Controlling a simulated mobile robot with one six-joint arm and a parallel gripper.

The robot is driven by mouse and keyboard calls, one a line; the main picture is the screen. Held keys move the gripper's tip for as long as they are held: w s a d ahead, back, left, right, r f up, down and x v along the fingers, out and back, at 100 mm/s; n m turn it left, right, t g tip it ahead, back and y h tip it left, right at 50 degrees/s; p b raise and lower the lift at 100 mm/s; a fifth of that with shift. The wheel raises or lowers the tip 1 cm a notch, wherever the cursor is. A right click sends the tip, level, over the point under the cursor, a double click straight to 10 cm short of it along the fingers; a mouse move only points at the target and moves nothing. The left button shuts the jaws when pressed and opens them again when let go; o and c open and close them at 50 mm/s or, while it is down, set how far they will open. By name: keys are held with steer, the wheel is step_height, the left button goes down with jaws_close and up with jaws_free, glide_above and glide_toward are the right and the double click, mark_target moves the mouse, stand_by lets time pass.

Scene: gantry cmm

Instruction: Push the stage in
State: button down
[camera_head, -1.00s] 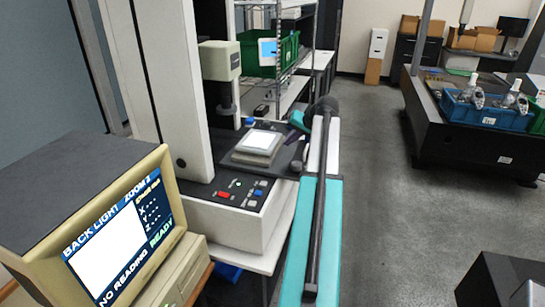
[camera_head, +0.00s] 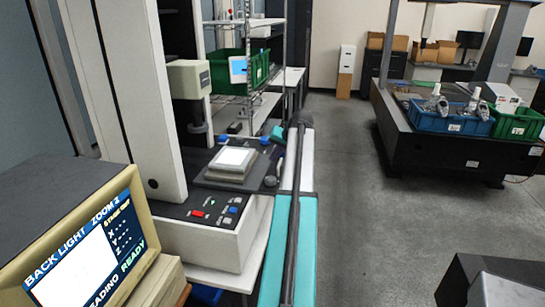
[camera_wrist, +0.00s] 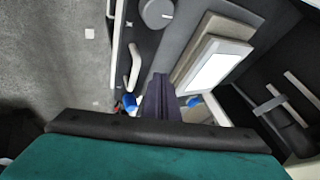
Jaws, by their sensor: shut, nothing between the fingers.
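The stage (camera_head: 204,180) is a dark plate on the measuring machine, carrying a beige frame with a bright white glass (camera_head: 235,156). The frame and glass fill the upper right of the wrist view (camera_wrist: 211,62). My gripper shows in the wrist view (camera_wrist: 160,82) as dark, closed fingers, empty, beside the frame's lower-left side. In the head view my gripper is mostly hidden by my teal arm, just right of the stage. I cannot tell whether the fingers touch the stage. A round grey knob (camera_wrist: 157,12) and a pale handle (camera_wrist: 135,66) lie left of the frame.
The machine's column (camera_head: 135,100) and optical head (camera_head: 188,79) stand behind the stage. A monitor (camera_head: 85,245) is at the lower left. A wire shelf with a green bin (camera_head: 224,72) stands behind. Open floor (camera_head: 365,190) lies right; a black table (camera_head: 440,150) carries blue and green bins.

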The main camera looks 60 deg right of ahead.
steer(key=p, duration=0.2)
glide_toward(254, 168)
steer(key=f, duration=0.1)
steer(key=d+f, duration=0.2)
steer(key=f, duration=0.1)
steer(key=shift+s+d, duration=0.15)
steer(key=shift+s, duration=0.25)
steer(key=shift+w+a+r+p, duration=0.1)
steer(key=shift+w+a+p, duration=0.1)
steer(key=shift+w+p, duration=0.25)
steer(key=shift+w+a+r+p, duration=0.1)
steer(key=shift+w+a+p, duration=0.15)
steer(key=shift+w, duration=0.35)
steer(key=shift+w+a+f+p, duration=0.1)
steer(key=shift+w+a+p, duration=0.15)
steer(key=shift+w, duration=0.5)
